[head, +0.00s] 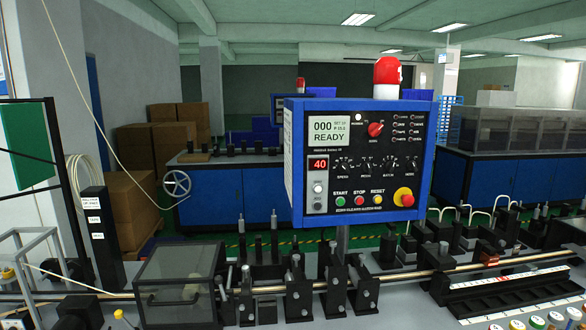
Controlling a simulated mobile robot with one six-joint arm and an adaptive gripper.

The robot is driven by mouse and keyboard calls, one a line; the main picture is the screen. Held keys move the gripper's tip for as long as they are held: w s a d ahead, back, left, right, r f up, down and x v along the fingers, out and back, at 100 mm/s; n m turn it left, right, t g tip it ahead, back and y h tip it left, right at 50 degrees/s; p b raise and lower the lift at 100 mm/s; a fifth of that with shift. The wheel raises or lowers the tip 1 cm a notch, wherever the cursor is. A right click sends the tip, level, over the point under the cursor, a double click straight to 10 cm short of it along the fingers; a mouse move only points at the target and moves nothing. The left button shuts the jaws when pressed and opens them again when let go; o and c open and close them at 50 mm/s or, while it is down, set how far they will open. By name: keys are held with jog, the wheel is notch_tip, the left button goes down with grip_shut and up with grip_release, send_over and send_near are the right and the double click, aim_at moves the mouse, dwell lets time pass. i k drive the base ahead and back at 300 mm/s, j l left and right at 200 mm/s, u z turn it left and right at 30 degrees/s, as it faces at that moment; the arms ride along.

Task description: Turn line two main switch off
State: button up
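A blue-framed control panel (358,222) stands in the middle of the head view, facing me. A red rotary knob (375,129) sits at its upper right of centre, beside a small white lamp (357,117). The knob's small label is too blurred to read, so I cannot tell whether it is the main switch or which line it serves. The panel's display (328,134) reads "000" and "READY", and a red readout (318,164) shows "40". A second, smaller blue panel (278,103) stands farther back, partly hidden. My gripper is not in view.
The panel also has START (340,201), STOP (359,200) and RESET (377,199) buttons and a red emergency stop (404,196). A long rod (480,266) and dark fixtures run below it. A clear-lidded box (180,280) stands front left.

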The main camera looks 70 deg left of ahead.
aim_at(374, 129)
jog(key=u, duration=2.05)
